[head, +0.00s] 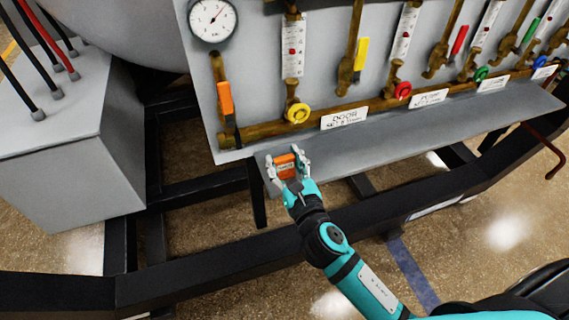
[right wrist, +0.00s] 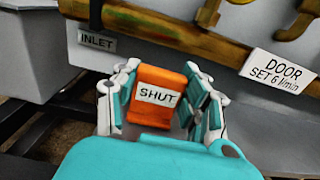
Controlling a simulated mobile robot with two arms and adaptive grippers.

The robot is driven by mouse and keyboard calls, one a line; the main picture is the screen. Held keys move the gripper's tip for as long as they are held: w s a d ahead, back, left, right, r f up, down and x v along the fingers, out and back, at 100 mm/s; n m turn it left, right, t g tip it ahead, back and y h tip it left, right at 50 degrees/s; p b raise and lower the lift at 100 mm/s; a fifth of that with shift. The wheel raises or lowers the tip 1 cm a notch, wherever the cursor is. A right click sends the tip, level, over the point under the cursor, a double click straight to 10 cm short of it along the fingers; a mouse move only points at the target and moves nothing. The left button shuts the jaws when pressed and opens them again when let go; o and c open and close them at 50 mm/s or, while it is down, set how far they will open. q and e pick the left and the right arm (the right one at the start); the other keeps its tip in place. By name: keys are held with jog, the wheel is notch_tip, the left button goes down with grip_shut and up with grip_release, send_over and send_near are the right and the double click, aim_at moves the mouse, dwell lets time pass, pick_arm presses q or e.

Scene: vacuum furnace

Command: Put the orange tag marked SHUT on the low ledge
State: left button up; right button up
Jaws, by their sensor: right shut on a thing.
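The orange tag marked SHUT (head: 286,166) is held upright between the fingers of my right gripper (head: 287,170). The low ledge (head: 430,128) is a grey shelf along the foot of the valve panel. The tag is at the ledge's left end; I cannot tell whether it touches the ledge. The ledge also shows in the right wrist view (right wrist: 265,135). My left gripper is not in view.
Behind the ledge runs a brass pipe with a DOOR label (head: 345,118). A black frame rail (head: 220,255) runs in front. The ledge to the right is clear.

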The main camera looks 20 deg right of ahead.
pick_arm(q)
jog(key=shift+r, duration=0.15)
pick_arm(e)
jog(key=shift+f, duration=0.15)
jog(key=o, duration=0.9)
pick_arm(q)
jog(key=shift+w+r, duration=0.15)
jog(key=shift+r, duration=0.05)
pick_arm(e)
jog(key=shift+o, duration=0.2)
